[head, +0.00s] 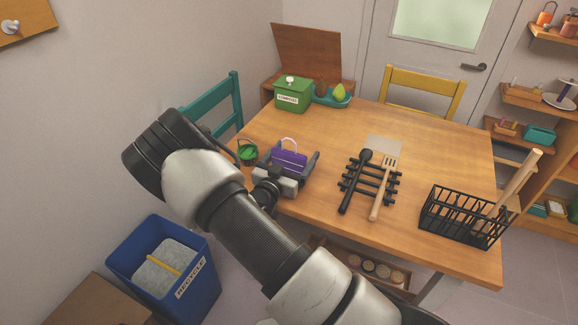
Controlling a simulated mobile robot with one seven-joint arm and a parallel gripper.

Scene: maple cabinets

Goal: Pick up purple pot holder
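The purple pot holder (289,159) is at the left side of the wooden table, with a pale loop at its top. My gripper (290,164) is at the table's near left edge, its fingers spread to the left and right of the pot holder. The gripper looks open. Whether either finger touches the pot holder is too small to tell. The pot holder's lower part is hidden behind the gripper's body.
A small green bucket (247,152) stands close left of my gripper. A black trivet (354,183) with a spatula (385,185) and another black-headed utensil lies to the right. A black wire basket (462,215) is farther right. A green compost box (293,95) stands at the back.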

